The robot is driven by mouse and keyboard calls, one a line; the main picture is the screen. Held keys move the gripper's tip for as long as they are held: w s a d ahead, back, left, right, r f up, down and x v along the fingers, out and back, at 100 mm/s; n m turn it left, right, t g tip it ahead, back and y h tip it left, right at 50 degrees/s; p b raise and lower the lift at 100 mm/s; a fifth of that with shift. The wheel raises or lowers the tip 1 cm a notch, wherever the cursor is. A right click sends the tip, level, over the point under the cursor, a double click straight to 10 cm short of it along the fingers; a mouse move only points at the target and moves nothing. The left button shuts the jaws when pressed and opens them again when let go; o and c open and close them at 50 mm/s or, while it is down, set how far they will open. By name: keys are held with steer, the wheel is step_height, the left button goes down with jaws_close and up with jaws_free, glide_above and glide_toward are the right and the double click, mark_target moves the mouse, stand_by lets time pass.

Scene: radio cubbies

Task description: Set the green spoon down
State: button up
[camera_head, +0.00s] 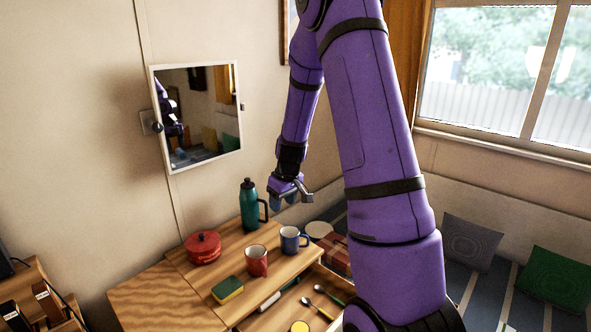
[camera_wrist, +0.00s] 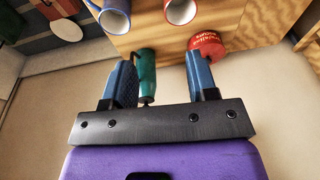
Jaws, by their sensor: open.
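The green spoon (camera_head: 320,290) appears to be one of two spoons lying in the open drawer (camera_head: 255,322) below the wooden top; its handle looks dark green, and part of it is close to my arm's outline. The other spoon (camera_head: 307,302) lies just left of it. My gripper (camera_head: 291,194) is open and empty, in the air right of the teal bottle and above the mugs' level. In the wrist view my gripper (camera_wrist: 158,68) shows two blue fingers spread apart, with nothing held between them. The spoon does not show in the wrist view.
A yellow round thing (camera_head: 299,327) is in the drawer. A mirror (camera_head: 199,115) hangs behind.

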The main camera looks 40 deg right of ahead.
steer(key=s+a+r+t, duration=0.1)
steer(key=s+a+r, duration=0.45)
steer(key=r, duration=0.35)
steer(key=s+a+r+t, duration=0.1)
steer(key=s+a+r, duration=0.3)
steer(key=a+r, duration=0.45)
steer(key=s+a+r, duration=0.3)
steer(key=s+r, duration=0.1)
steer(key=s, duration=0.5)
steer(key=s+a+r+t, duration=0.1)
steer(key=s+r, duration=0.3)
steer(key=s, duration=0.5)
steer(key=shift+a+r+m, duration=0.15)
steer(key=shift+a+m, duration=0.25)
steer(key=shift+a, duration=0.5)
